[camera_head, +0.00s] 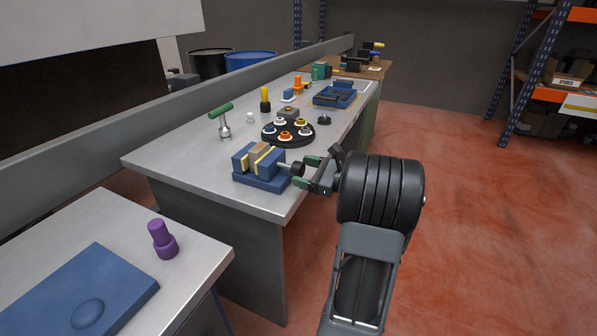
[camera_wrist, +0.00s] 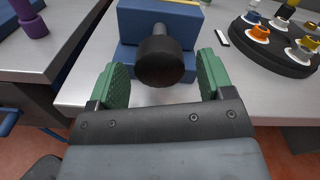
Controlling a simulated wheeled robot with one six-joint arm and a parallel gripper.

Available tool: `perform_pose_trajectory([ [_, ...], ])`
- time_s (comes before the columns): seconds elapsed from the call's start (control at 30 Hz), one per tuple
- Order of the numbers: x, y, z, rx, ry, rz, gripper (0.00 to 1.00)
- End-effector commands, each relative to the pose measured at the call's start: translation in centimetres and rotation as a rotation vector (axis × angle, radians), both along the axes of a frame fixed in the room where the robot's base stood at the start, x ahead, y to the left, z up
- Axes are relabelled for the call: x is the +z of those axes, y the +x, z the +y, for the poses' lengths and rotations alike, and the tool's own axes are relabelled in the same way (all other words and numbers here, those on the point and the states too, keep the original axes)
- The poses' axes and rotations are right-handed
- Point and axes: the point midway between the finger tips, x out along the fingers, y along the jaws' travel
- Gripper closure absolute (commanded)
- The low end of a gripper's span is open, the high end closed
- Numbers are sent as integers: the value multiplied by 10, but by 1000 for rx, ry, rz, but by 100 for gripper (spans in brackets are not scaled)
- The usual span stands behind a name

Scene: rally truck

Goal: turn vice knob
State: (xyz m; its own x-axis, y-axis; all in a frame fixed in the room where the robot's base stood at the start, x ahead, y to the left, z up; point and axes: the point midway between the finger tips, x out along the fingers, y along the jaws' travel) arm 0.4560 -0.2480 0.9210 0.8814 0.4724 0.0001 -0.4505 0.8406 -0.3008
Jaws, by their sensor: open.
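The blue vice (camera_head: 258,166) stands on the near corner of the grey workbench, with pale yellow jaw edges and a tan block between them. Its dark round knob (camera_head: 297,168) points right, toward my arm. In the wrist view the knob (camera_wrist: 160,62) sits in the middle, on a grey shaft coming from the blue vice body (camera_wrist: 128,22). My gripper (camera_head: 307,171) is at the knob. In the wrist view its green-padded fingers (camera_wrist: 163,80) are open, one on each side of the knob, with gaps visible on both sides.
A round black tray (camera_head: 269,138) with several coloured pieces stands behind the vice. A green-handled tool (camera_head: 222,119) stands to its left. A separate table with a purple piece (camera_head: 162,240) and a blue plate (camera_head: 75,295) is at the near left. The red floor at right is clear.

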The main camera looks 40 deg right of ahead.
Motion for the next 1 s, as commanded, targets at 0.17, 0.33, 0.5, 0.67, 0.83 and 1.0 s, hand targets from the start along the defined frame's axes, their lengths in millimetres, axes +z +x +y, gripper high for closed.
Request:
perform_pose_trajectory([
  [0.17, 0, 13, 7, 1, 1, 1, 26],
  [0.33, 0, 17, 9, 1, 1, 1, 26],
  [0.5, 0, 17, 9, 0, 1, 0, 26],
  [0.67, 0, 17, 9, 0, 1, 0, 35],
  [0.83, 0, 17, 9, 1, 1, 1, 51],
  [1.0, 0, 17, 9, 1, 1, 1, 67],
])
